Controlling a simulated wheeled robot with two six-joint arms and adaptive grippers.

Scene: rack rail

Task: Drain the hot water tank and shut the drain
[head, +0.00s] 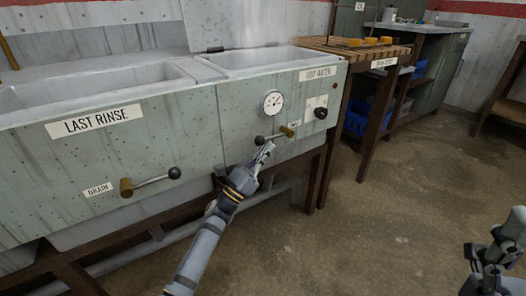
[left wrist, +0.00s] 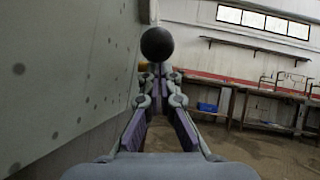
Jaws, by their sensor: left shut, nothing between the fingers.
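The hot water tank (head: 235,110) is the right-hand basin, labelled HOT WATER, with pale steam above it. Low on its front, a brass drain valve (head: 289,131) has a lever ending in a black ball knob (head: 259,140); the lever lies roughly level, pointing left. My left gripper (head: 266,149) is shut and empty just below and beside the knob. In the left wrist view, the black knob (left wrist: 157,44) stands just beyond the closed fingertips (left wrist: 157,70); I cannot tell whether they touch. My right gripper (head: 503,238) is at the lower right edge, away from the tank, its fingers unclear.
A LAST RINSE basin (head: 60,150) adjoins on the left with its own DRAIN lever (head: 150,181). The hot tank has a round gauge (head: 273,103) and a black dial knob (head: 320,113). A slatted drain rack (head: 362,48) stands right. Floor (head: 390,210) is clear.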

